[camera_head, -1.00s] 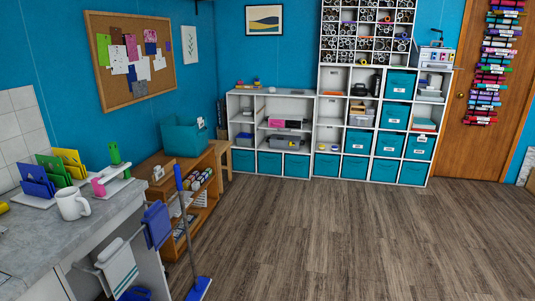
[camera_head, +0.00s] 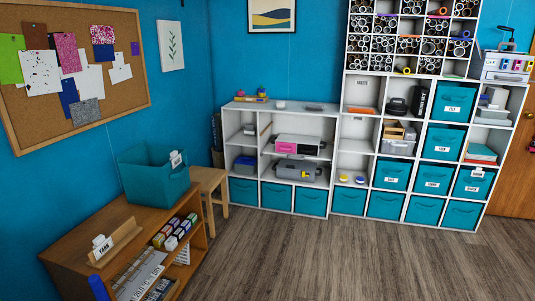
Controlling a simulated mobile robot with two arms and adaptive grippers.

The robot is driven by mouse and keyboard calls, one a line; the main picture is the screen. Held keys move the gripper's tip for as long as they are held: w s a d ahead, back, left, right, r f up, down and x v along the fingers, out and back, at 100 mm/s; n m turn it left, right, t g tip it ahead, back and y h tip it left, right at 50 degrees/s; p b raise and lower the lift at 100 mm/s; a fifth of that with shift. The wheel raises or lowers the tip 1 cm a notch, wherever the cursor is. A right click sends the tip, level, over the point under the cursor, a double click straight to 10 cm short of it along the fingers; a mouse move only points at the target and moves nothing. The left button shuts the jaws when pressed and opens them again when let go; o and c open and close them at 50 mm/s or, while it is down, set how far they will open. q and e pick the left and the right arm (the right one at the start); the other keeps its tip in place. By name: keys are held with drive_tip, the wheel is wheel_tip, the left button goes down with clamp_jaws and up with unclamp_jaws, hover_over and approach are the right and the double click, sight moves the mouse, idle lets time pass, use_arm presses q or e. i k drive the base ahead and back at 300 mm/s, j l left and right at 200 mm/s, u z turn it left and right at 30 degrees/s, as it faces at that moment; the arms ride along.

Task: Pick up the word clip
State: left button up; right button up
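Several white clip-like labels show, and I cannot tell which is the word clip. One white clip (camera_head: 102,246) marked with what looks like "YARN" sits on a wooden holder (camera_head: 116,244) on top of the low wooden shelf. Another white clip (camera_head: 176,160) is on the rim of the open teal bin (camera_head: 150,184) on the same shelf. White labels also show on teal bins of the back shelving, such as the label (camera_head: 454,110) on an upper bin; most words are too small to read. Neither of my grippers is in view.
The wooden shelf (camera_head: 82,256) stands along the left wall, with a wooden stool (camera_head: 208,178) beyond it. White cube shelving (camera_head: 343,130) lines the back wall. The wood floor (camera_head: 330,262) in front is clear. A blue handle end (camera_head: 98,287) shows at bottom left.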

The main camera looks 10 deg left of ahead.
sight(176, 159)
drive_tip(key=i+u, duration=0.2)
drive_tip(key=i, duration=0.25)
drive_tip(key=i+l+u, duration=0.15)
drive_tip(key=i, duration=0.3)
drive_tip(key=i+l+u, duration=0.2)
drive_tip(key=i, duration=0.25)
drive_tip(key=i+l+u, duration=0.2)
drive_tip(key=i, duration=0.25)
